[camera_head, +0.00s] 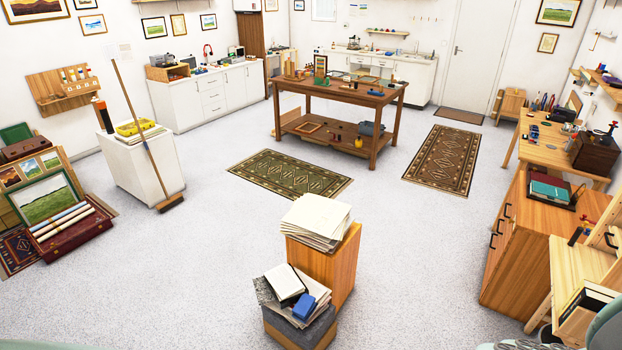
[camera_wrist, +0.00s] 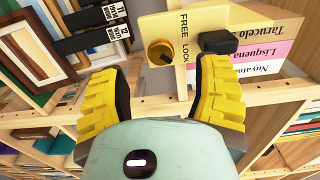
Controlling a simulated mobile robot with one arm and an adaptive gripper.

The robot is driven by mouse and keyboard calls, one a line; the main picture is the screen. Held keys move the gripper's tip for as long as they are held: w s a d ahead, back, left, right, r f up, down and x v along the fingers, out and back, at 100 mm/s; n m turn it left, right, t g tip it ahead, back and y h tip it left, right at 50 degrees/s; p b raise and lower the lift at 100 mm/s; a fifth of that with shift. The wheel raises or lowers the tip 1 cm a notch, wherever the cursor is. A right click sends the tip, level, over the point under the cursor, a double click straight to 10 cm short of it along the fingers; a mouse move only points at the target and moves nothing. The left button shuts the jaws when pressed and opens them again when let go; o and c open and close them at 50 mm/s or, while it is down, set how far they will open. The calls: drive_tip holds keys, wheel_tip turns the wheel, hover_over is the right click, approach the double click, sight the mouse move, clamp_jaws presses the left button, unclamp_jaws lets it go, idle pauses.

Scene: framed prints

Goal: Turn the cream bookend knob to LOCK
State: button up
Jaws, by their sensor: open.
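In the wrist view, a cream bookend (camera_wrist: 205,18) shows at the top, with the words FREE and LOCK printed sideways on it. I cannot tell which word the knob points to. My gripper (camera_wrist: 162,75) is open and empty, its yellow fingers spread to the left and right below the knob. The knob lies roughly between the fingertips, and neither finger appears to touch it. I cannot make out the bookend in the head view.
In the wrist view, books (camera_wrist: 268,48) with pink and cream spines stand to the right; a dark block (camera_wrist: 218,42) is beside the lettering. Dark labelled volumes (camera_wrist: 92,40) and picture frames (camera_wrist: 28,55) are at left. A wooden shelf edge (camera_wrist: 150,106) runs behind my fingers.

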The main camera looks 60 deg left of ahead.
drive_tip(key=shift+v, duration=1.35)
